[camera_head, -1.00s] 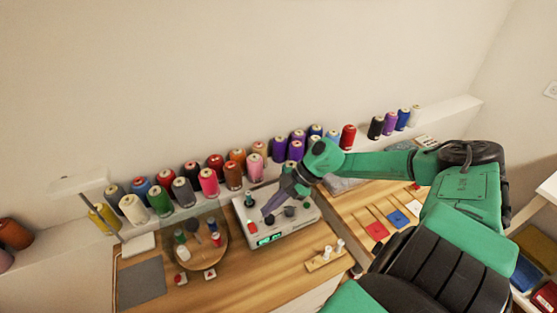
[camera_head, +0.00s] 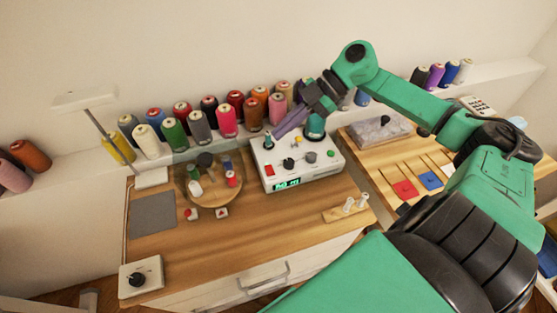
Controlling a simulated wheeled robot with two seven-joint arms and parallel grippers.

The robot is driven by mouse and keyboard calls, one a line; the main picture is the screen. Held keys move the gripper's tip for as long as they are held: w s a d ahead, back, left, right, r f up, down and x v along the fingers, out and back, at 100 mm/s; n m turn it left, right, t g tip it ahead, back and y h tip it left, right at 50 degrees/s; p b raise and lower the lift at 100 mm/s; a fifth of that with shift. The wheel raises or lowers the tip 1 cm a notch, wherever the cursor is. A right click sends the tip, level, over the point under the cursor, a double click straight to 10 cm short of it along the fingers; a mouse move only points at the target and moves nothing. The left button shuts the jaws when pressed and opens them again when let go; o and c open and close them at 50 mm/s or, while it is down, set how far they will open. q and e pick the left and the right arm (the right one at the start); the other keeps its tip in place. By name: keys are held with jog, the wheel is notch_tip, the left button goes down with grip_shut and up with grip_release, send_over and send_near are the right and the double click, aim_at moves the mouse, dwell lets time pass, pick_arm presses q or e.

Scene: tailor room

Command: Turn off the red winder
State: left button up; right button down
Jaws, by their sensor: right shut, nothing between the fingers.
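A white winder box (camera_head: 327,171) stands at the back of the wooden table. Its front has a red switch (camera_head: 269,170) at the left, a lit green display (camera_head: 287,183), a dark knob (camera_head: 288,163) and a green button (camera_head: 330,154). A small spindle with a dark green spool (camera_head: 268,141) stands at its back left, and a green cone (camera_head: 315,125) at its back right. My right gripper (camera_head: 279,134) is shut and empty, above the back of the box between the spool and the cone, its fingers pointing down-left. My left gripper is out of view.
Several thread cones line the shelf behind. A round wooden tray (camera_head: 214,203) with small spools is left of the box. A grey mat (camera_head: 152,214) and a white dial box (camera_head: 141,277) lie further left. A wooden holder (camera_head: 345,213) with white bobbins stands front right.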

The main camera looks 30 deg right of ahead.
pick_arm(q)
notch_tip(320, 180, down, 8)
jog(key=b, duration=0.4)
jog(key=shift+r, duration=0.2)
pick_arm(e)
jog(key=d+m, duration=0.1)
jog(key=d+f+h, duration=0.1)
jog(key=d, duration=0.1)
jog(key=d+f+m+t, duration=0.1)
jog(key=d, duration=0.1)
jog(key=shift+s+d+f+m+h, duration=0.1)
jog(key=shift+s+d+m+h, duration=0.05)
jog(key=shift+s+m+h, duration=0.2)
jog(key=shift+f, duration=0.1)
jog(key=p, duration=0.2)
send_over(270, 170)
jog(key=d, duration=0.2)
jog(key=f, duration=0.6)
jog(key=shift+s+a+f, duration=0.15)
jog(key=shift+s+a, duration=0.05)
jog(key=f, duration=0.4)
jog(key=shift+w, duration=0.25)
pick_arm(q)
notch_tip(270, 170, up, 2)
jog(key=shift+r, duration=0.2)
pick_arm(e)
jog(key=shift+f, duration=0.3)
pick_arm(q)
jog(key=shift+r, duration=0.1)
